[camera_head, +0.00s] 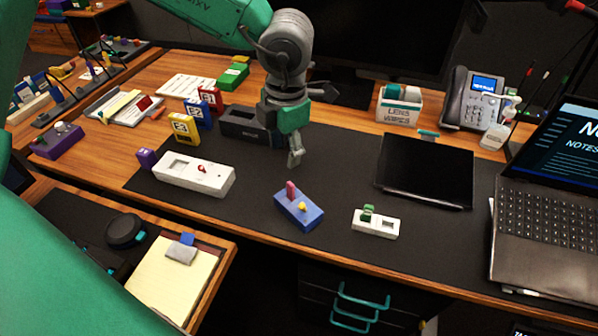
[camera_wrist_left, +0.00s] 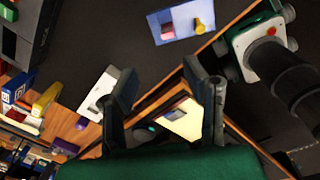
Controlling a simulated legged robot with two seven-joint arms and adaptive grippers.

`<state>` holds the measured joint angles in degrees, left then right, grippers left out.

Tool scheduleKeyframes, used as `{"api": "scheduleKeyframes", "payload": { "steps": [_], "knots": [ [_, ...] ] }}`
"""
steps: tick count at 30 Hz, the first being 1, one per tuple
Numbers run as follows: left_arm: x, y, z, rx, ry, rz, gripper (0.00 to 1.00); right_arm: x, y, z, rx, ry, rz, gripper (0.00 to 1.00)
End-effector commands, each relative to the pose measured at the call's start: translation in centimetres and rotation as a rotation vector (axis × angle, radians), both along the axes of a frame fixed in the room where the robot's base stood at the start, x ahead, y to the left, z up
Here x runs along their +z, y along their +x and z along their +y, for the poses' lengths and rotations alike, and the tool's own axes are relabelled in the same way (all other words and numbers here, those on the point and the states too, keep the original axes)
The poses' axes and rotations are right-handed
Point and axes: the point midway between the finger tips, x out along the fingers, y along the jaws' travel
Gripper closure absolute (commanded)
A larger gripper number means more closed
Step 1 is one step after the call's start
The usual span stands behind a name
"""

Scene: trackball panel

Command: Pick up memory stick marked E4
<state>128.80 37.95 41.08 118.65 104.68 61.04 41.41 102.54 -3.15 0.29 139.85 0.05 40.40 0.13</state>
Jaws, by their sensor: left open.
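Three upright blocks stand left of my left gripper in the head view: a red one marked E1 (camera_head: 210,98), a blue one marked E2 (camera_head: 197,113) and a yellow one marked E3 (camera_head: 185,129). A small purple piece (camera_head: 146,158) stands by the left end of a white panel; its mark is too small to read. I cannot make out an E4 mark anywhere. My left gripper (camera_head: 295,158) is open and empty above the dark mat, behind a blue trackball-like box. In the left wrist view its fingers (camera_wrist_left: 163,100) are spread apart. My right gripper is not in view.
The white panel (camera_head: 207,176) with a red part lies on the mat (camera_head: 330,175). The blue box (camera_head: 298,210) carries a pink stick and a yellow knob. A white base (camera_head: 377,226) holds a green piece. A black tablet (camera_head: 424,171) and a laptop (camera_head: 545,215) are right.

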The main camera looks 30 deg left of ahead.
Motion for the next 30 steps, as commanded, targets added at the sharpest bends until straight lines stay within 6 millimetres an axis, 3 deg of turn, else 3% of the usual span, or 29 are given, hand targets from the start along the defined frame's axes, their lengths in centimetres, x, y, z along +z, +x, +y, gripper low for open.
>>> {"api": "scheduleKeyframes", "payload": {
  "steps": [2,5,15,26,30],
  "knots": [
    [1.5,0.0,-0.4,0.072,-0.046,0.013,0.59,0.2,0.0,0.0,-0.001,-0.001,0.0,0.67],
    [1.6,-0.1,-0.4,0.108,-0.071,0.024,0.59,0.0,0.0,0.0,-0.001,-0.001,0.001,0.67],
    [-5.2,-0.1,0.2,0.108,-0.077,0.03,0.59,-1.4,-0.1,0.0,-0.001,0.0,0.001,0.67],
    [-7.7,-0.1,-0.1,0.105,-0.074,0.027,0.59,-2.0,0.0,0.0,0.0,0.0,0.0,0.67],
    [-9.8,-0.1,-0.3,0.104,-0.075,0.028,0.59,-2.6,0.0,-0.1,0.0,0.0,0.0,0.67]
  ]
}}
